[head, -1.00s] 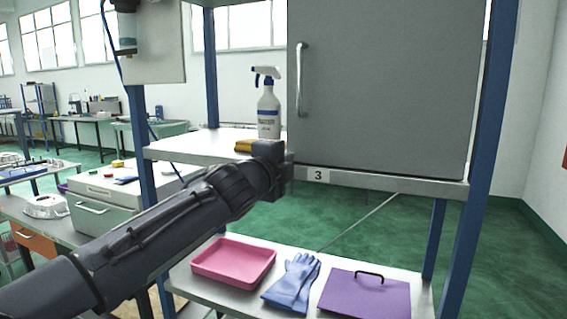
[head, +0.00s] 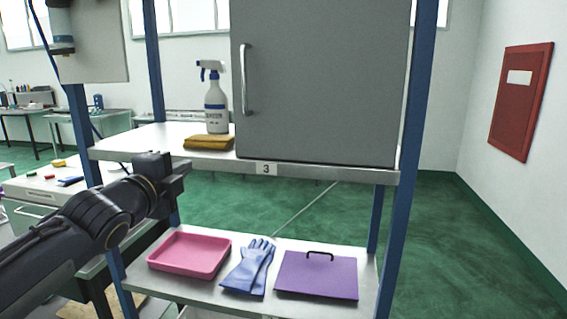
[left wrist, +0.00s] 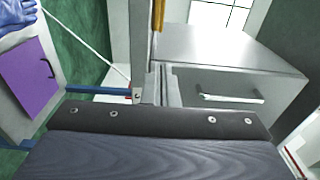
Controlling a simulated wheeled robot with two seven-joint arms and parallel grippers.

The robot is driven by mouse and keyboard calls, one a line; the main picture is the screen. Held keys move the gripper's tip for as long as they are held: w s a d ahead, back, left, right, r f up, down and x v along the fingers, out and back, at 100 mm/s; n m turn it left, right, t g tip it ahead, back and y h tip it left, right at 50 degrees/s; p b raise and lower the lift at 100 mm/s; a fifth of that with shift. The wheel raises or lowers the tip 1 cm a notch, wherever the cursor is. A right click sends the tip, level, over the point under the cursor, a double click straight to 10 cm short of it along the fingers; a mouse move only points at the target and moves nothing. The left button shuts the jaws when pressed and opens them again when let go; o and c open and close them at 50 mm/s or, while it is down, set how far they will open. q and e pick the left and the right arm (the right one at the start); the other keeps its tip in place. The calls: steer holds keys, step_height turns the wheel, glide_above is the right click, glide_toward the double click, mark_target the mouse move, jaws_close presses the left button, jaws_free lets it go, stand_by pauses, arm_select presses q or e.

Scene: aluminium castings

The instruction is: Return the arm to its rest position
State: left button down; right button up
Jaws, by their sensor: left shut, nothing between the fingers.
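My left arm comes in from the lower left of the head view. Its gripper (head: 180,176) is shut and empty, in front of the shelf unit, just below the left part of the upper shelf (head: 115,149). It appears apart from the shelf and from the items on it. In the left wrist view the shut fingers (left wrist: 157,88) show at the middle, above the dark gripper body. My right gripper is in neither view.
On the upper shelf a spray bottle (head: 216,105) stands behind a folded yellow cloth (head: 208,142), left of a grey door (head: 320,80). The lower shelf holds a pink tray (head: 232,240), blue gloves (head: 248,268) and a purple lid (head: 318,276). Green floor at right is clear.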

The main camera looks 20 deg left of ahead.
arm_select(q)
steer(key=s+d+f+n+g+h, duration=0.2)
steer(key=s+d+f+n+g, duration=0.2)
steer(key=f, duration=0.6)
steer(key=s+d+f+n+g+h, duration=0.1)
steer(key=s+d+f+n+g, duration=0.3)
steer(key=s+d+f+n, duration=0.4)
steer(key=s+d+f+n+g+h, duration=0.2)
steer(key=s+d+f+n+g, duration=0.2)
steer(key=s+f, duration=0.6)
step_height(320, 180, down, 3)
steer(key=d+n, duration=0.2)
steer(key=shift+s+d+r+h, duration=0.2)
steer(key=shift+s+d+h, duration=0.1)
steer(key=shift+s+d, duration=0.1)
